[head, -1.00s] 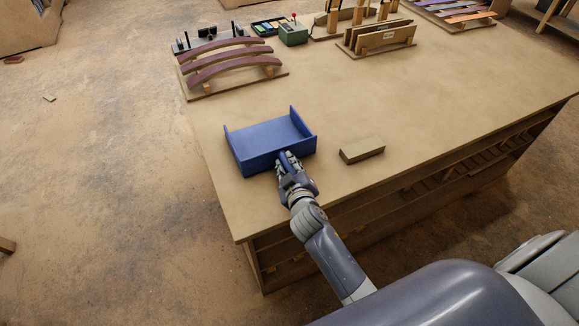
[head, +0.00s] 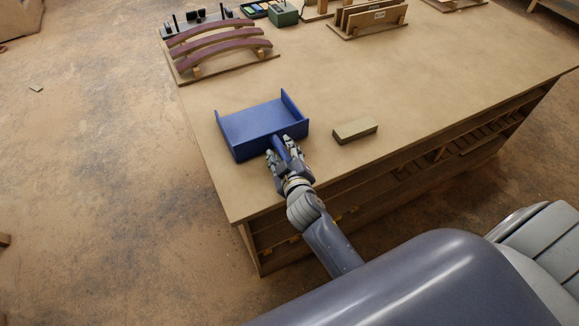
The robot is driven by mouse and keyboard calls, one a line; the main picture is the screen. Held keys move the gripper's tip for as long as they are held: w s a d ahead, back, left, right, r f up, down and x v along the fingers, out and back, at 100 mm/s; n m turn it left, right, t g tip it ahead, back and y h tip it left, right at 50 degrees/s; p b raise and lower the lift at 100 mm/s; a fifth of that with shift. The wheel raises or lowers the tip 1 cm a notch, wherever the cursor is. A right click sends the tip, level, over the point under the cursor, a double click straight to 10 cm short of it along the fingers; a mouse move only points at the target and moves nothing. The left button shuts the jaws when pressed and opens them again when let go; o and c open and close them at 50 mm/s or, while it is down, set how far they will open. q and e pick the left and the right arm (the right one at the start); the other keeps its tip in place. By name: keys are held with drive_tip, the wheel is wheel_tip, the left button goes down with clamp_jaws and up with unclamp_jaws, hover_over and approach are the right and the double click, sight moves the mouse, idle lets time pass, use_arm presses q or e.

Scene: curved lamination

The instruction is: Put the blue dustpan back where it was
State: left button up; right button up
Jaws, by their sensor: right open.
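The blue dustpan (head: 252,126) sits on the near left part of the wooden workbench (head: 390,90), its handle pointing toward me. My right gripper (head: 279,152) is at the near side of the dustpan. Its fingers are open, one on each side of the blue handle. Whether they touch the handle I cannot tell. My left gripper is not in view.
A rack with curved dark red strips (head: 218,45) stands at the back left. A green box (head: 284,14) and a wooden holder (head: 370,17) are at the back. The bench middle is clear.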

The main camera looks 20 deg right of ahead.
drive_tip(key=b+v, duration=0.1)
drive_tip(key=v, duration=0.8)
drive_tip(key=shift+s+r, duration=0.2)
drive_tip(key=shift+s, duration=0.15)
